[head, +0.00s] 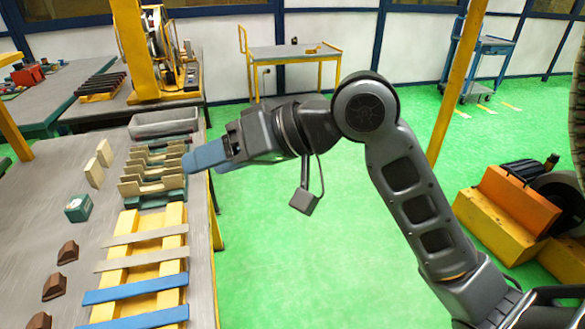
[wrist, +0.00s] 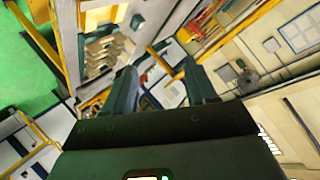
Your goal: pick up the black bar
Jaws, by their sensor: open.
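Several black bars (head: 100,84) lie side by side on a yellow rack on the far table, at the upper left of the head view. My gripper (head: 190,160) is well to the right of and nearer than these bars, at the right edge of the near table, beside the tan slotted pieces. It also shows in the wrist view (wrist: 161,85), where its two fingers are apart with nothing between them. The wrist view is tilted, and I cannot make out a black bar in it.
The near table holds a grey bin (head: 165,122), tan slotted pieces (head: 150,188), a green box (head: 78,207), brown blocks (head: 67,252) and a yellow frame with blue strips (head: 135,288). A yellow post (head: 135,50) stands right of the bars.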

